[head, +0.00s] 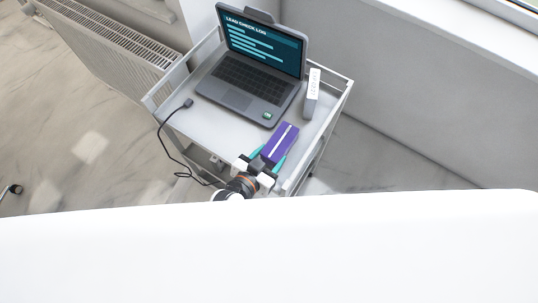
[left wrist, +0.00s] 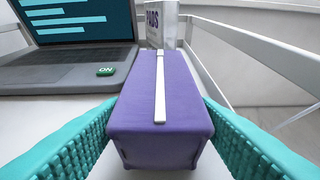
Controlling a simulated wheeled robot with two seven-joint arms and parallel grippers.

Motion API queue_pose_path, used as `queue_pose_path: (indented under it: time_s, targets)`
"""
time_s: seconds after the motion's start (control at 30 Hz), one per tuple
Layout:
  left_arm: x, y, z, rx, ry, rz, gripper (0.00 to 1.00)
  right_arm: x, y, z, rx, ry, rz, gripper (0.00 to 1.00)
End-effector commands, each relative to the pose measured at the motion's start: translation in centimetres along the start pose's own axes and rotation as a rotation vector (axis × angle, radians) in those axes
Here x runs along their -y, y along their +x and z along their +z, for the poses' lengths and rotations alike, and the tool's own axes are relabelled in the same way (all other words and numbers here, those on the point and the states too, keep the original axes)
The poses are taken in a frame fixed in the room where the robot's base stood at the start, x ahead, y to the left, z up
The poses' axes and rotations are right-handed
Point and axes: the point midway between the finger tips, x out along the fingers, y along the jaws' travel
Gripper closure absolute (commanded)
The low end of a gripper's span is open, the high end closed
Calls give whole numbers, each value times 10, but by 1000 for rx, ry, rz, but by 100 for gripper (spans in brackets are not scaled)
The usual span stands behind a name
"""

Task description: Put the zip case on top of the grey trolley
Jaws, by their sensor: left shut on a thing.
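The zip case (head: 281,143) is a purple box with a pale zip strip along its top. My left gripper (head: 268,160) is shut on it, with teal fingers on both sides; in the left wrist view the case (left wrist: 160,115) sits between the fingers (left wrist: 158,140). The case is over the front right part of the grey trolley (head: 180,130), its length running front to back. I cannot tell whether its underside touches the trolley top. My right gripper is not in view.
On the trolley stand an open laptop (head: 240,97) and, to its right, a white box (head: 311,94) marked PADS. A black cable with a plug (head: 187,103) hangs over the left front edge. Raised rails (head: 335,112) line the trolley sides. A white surface covers the foreground.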

Motion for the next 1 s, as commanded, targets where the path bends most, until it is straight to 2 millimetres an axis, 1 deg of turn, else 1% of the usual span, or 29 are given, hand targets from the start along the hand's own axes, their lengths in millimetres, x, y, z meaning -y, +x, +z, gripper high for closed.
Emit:
queue_pose_path:
  time_s: [0.07,0.27,0.4,0.43,0.5,0.57,0.87,0.9,1.0]
  targets:
    - [0,2,-4,1,1,1,70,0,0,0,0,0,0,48]
    - [0,2,-4,2,0,1,70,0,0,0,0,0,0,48]
    - [0,3,-7,1,0,1,70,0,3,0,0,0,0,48]
    - [0,3,-7,1,0,0,44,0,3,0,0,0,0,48]
    - [0,3,-6,1,0,1,33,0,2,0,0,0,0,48]
    - [0,3,-6,1,0,1,24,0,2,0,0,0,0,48]
    - [0,2,-4,1,-1,1,24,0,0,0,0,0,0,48]
    - [0,1,-2,2,-1,1,24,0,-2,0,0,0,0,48]
    - [0,-10,-5,0,-1,1,24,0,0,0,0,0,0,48]
